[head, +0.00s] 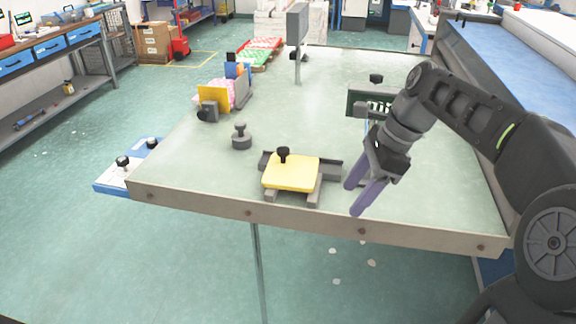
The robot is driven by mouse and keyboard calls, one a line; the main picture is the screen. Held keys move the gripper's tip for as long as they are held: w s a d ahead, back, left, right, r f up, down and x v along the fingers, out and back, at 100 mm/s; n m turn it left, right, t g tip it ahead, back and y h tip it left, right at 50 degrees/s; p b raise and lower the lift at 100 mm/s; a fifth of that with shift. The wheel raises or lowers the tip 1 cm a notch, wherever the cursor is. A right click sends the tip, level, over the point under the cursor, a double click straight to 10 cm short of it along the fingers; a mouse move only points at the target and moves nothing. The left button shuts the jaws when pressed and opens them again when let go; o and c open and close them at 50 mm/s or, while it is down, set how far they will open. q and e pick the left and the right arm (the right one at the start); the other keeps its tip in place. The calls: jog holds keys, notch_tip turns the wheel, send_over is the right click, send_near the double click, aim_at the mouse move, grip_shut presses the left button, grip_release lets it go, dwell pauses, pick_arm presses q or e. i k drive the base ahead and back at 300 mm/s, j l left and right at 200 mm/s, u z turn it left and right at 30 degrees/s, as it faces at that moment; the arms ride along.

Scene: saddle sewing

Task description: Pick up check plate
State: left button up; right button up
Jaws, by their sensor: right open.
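A yellow plate with a black knob (291,173) lies on a grey fixture (331,171) near the front edge of the table; it looks like the check plate. The knob stands up at its back left part. My right gripper (354,198) is open and empty, with its two purple fingers pointing down and left. It hangs to the right of the yellow plate, apart from it. My left gripper does not show.
A grey knobbed weight (241,138) stands left of the plate. Yellow, pink and blue parts (226,92) sit at the table's left edge. A green-grey fixture (367,103) is behind my right gripper. A thin post (297,45) rises at the back. The table's middle is clear.

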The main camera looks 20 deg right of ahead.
aim_at(283, 170)
jog(key=i, duration=0.9)
